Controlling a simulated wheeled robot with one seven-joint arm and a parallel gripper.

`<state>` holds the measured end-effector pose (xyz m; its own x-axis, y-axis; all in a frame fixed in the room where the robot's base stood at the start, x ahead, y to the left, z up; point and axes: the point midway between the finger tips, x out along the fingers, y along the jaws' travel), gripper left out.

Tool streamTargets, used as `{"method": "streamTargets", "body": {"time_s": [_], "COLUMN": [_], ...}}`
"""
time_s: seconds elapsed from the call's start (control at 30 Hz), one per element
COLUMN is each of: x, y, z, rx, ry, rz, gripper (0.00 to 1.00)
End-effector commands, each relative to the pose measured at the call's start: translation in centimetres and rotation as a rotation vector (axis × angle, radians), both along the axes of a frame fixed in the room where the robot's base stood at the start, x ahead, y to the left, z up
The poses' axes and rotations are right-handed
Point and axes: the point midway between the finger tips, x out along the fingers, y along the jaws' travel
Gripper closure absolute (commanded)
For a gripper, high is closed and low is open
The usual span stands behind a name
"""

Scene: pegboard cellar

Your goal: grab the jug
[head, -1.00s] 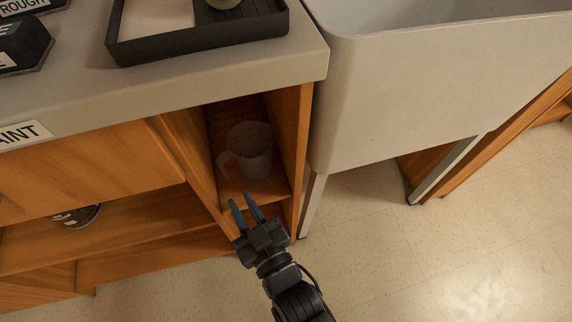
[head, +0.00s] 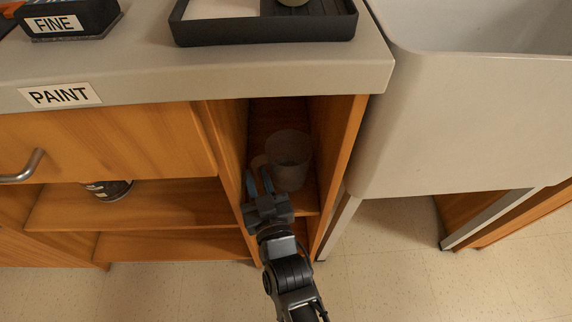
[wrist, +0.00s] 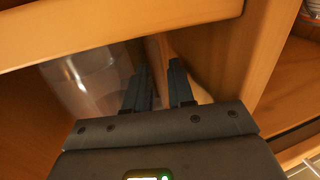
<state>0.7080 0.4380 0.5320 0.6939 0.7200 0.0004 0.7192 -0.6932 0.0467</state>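The jug (head: 292,165) is a greyish, see-through vessel standing upright in a narrow open cubby under the counter. Its handle (head: 257,163) is on the left side. My gripper (head: 259,177) is at the cubby's front, just left of and in front of the jug, with its fingertips near the handle. In the wrist view the jug (wrist: 85,85) is at the left, and the fingers of my gripper (wrist: 160,75) stand apart. I cannot tell whether the handle lies between them or whether anything touches it.
Wooden panels wall the cubby closely on both sides, the left divider (head: 225,150) near my gripper. The grey counter (head: 220,80) overhangs it. A sink (head: 450,120) stands to the right. A can (head: 108,190) sits on the left shelf. A black tray (head: 265,30) is above.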

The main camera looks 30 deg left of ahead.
Motion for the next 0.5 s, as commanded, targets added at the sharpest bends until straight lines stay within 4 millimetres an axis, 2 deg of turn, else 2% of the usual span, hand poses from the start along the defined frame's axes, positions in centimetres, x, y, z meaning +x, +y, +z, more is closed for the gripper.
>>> {"method": "streamTargets", "body": {"time_s": [0.17,0.4,0.5], "x": [-0.01,-0.02,-0.02], "y": [-0.03,-0.05,-0.05], "z": [-0.01,-0.01,-0.01], "rx": [-0.001,0.0,0.0], "ry": [0.001,0.0,0.0], "rz": [0.0,0.0,0.0], "gripper": [0.78,1.0,1.0]}}
